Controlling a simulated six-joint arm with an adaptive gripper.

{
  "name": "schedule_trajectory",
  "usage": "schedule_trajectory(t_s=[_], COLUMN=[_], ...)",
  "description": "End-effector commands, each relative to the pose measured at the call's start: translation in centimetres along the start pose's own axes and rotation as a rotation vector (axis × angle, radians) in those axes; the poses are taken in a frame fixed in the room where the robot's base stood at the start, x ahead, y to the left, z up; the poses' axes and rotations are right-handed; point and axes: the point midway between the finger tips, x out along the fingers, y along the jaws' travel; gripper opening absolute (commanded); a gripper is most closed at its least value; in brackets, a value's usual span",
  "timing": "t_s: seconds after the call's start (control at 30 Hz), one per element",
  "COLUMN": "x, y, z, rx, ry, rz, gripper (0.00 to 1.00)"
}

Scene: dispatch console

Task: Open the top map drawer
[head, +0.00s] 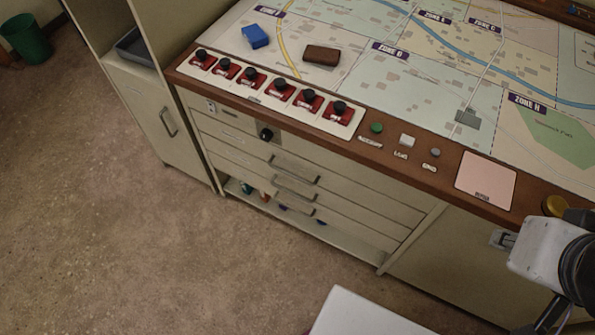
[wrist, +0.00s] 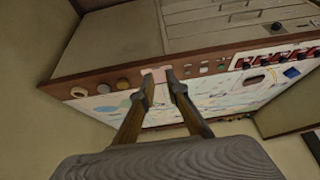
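The drawer stack is in the console front, left of centre in the head view. Its top drawer (head: 240,147) lies just under a panel with a black knob (head: 265,134) and looks shut. The top bar handle (head: 294,168) sits above further handles. In the wrist view, drawer fronts and handles (wrist: 243,17) show at the upper right, partly cut off. My gripper (wrist: 159,76) is open and empty in the wrist view, its fingertips in front of the console edge and pink card, away from the drawers. Its fingers cannot be made out in the head view.
The wooden console edge (head: 395,155) overhangs the drawers, with red switches (head: 280,92) above. A blue block (head: 255,37) and brown block (head: 322,54) lie on the map. An open shelf (head: 330,232) with small items is below.

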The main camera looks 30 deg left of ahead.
Motion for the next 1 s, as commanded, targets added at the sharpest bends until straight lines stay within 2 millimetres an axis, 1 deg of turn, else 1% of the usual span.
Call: schedule_trajectory(t_s=[0.57, 0.77, 1.0], x=[5.2, 6.9, 9.0], y=[-5.9, -8.5, -12.1], z=[1.7, 2.2, 2.5], rx=[-0.22, -0.281, -0.339], ry=[-0.252, -0.333, -0.402], rz=[-0.091, -0.122, -0.161], gripper=[0.14, 0.14, 0.14])
